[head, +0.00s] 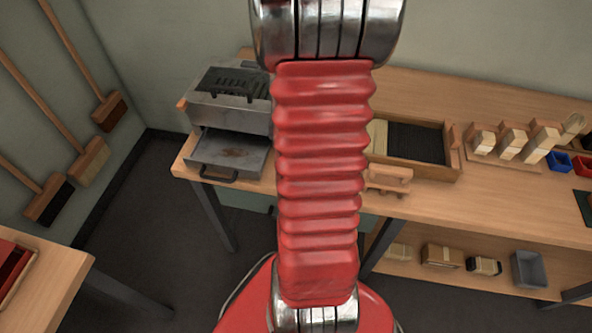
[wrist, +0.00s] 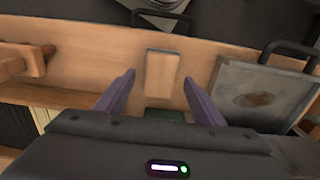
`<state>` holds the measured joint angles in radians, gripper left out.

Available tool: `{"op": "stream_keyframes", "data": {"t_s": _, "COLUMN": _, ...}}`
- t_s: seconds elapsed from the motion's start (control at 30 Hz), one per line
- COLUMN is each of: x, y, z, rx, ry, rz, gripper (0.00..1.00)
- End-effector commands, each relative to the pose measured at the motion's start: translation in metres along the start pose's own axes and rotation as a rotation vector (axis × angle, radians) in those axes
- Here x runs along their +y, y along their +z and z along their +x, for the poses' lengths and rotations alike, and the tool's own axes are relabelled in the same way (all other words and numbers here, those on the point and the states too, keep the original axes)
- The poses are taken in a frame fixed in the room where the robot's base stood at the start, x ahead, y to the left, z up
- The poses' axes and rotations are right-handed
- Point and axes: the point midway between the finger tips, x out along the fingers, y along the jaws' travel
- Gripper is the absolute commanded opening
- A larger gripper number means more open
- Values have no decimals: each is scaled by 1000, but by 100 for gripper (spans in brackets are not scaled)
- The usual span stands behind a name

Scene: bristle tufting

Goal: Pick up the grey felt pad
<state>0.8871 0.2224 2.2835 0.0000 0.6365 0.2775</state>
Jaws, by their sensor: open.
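My gripper (wrist: 158,80) is open, its two purple fingers apart with nothing held between them. In the wrist view a small tan block (wrist: 163,74) with a greyish edge lies on the bench, in line with the gap between the fingertips. I cannot tell whether this block is the grey felt pad; no plainly grey pad shows. A dark green piece (wrist: 164,116) shows between the fingers, closer to the gripper body. In the head view my arm hides the gripper and the bench behind it.
The metal drawer (head: 231,151), with a brown patch inside, stands open and also shows at right in the wrist view (wrist: 262,94). A wooden tray (head: 451,159) with black bristles and a wooden fixture (head: 388,179) stand right of my arm. Several brush blocks stand farther right.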

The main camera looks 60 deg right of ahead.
Motion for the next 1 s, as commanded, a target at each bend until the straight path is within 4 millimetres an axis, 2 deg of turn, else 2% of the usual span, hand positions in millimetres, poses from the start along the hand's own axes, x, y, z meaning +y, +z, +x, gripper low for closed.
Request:
{"op": "stream_keyframes", "data": {"t_s": 0.1, "x": 0, "y": 0, "z": 14, "rx": -3, "ry": 1, "rz": 0, "gripper": 62}}
{"op": "stream_keyframes", "data": {"t_s": 0.2, "x": 0, "y": 0, "z": 20, "rx": 0, "ry": 0, "rz": 0, "gripper": 62}}
{"op": "stream_keyframes", "data": {"t_s": 0.77, "x": 0, "y": 0, "z": 22, "rx": 1, "ry": 0, "rz": 1, "gripper": 62}}
{"op": "stream_keyframes", "data": {"t_s": 1.0, "x": 0, "y": 0, "z": 22, "rx": 1, "ry": 0, "rz": 1, "gripper": 48}}
